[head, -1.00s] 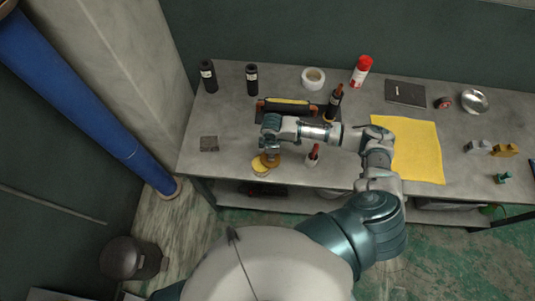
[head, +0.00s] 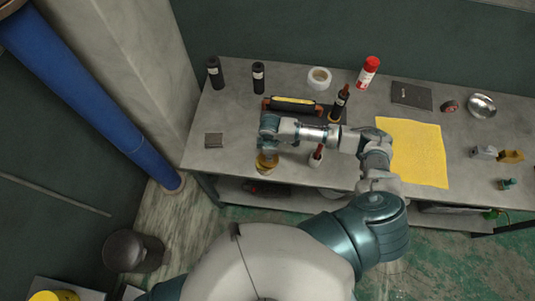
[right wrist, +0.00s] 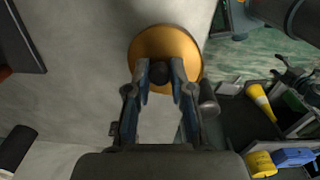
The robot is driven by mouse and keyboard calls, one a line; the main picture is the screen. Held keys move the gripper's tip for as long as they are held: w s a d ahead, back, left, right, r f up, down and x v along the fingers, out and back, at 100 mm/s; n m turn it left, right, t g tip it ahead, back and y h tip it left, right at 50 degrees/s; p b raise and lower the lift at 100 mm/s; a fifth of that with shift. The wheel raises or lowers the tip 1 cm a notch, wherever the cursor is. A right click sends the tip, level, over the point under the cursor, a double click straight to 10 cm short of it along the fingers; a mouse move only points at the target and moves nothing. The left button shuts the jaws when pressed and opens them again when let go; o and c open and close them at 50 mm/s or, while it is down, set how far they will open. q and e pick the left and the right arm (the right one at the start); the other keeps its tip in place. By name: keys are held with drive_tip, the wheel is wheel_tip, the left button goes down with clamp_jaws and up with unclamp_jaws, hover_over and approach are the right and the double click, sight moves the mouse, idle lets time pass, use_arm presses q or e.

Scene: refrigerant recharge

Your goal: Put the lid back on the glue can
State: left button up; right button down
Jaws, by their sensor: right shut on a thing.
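The lid (right wrist: 143,48) is a gold-orange disc with a black knob (right wrist: 159,72) in the right wrist view. My right gripper (right wrist: 160,78) is shut on the knob, one finger on each side. My left gripper is out of view.
A red-tipped bottle (head: 316,156) stands right of the can, below my forearm. A yellow cloth (head: 415,150) lies to the right.

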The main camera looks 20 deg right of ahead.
sight(261, 162)
drive_tip(key=shift+s+d+f, duration=0.1)
drive_tip(key=shift+f, duration=0.05)
drive_tip(key=shift+a, duration=0.6)
drive_tip(key=shift+a+r, duration=0.25)
drive_tip(key=shift+a, duration=0.85)
drive_tip(key=shift+d, duration=0.4)
drive_tip(key=shift+d+f, duration=0.1)
drive_tip(key=shift+d, duration=0.25)
drive_tip(key=shift+a, duration=1)
drive_tip(key=shift+s+d, duration=0.1)
drive_tip(key=shift+s+f, duration=0.15)
drive_tip(key=shift+s+a, duration=0.1)
drive_tip(key=shift+a, duration=0.25)
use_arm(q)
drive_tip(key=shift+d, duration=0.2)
use_arm(e)
drive_tip(key=shift+a, duration=0.2)
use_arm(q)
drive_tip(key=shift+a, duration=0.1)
